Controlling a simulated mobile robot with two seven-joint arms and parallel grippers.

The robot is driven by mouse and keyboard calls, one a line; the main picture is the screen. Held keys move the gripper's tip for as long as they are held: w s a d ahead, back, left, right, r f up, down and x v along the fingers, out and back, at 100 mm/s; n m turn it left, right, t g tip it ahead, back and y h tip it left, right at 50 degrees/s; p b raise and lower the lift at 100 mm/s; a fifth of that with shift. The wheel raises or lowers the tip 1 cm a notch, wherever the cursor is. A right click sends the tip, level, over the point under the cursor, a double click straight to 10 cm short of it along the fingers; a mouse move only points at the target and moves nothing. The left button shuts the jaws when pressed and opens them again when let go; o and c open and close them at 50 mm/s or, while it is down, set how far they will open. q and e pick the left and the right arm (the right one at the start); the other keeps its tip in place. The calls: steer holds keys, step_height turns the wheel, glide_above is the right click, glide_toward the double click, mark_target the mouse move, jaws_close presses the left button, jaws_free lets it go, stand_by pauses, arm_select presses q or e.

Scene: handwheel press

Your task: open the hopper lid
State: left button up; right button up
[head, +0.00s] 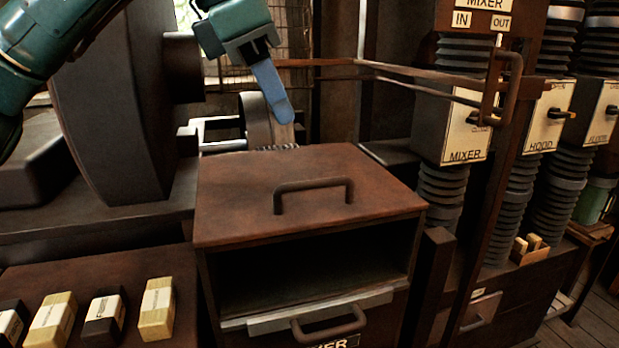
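The hopper is a brown metal box in the middle of the head view. Its flat brown lid (240,205) lies level on top, with a dark bar handle (314,186) standing up from it. The upper front of the box is an open, dark gap (310,268). My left gripper (281,112) comes in from the top left, with blue fingers pointing down beyond the lid's back edge. It is apart from the handle. The fingers overlap in this view, so their opening cannot be told. My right gripper is not in view.
A lower front handle (328,328) sits beneath the gap. Several labelled blocks (157,308) lie on the brown bench at left. At right stand an upright post with a lever (508,85), the MIXER box (464,128) and ribbed hoses. A large dark wheel housing (105,110) stands at left.

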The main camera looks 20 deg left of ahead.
mark_target(306, 184)
arm_select(q)
steer(key=x, duration=0.8)
steer(key=a+x, duration=0.1)
steer(key=x, duration=0.3)
steer(key=shift+w+f, duration=0.25)
steer(key=shift+w, duration=0.05)
jaws_close()
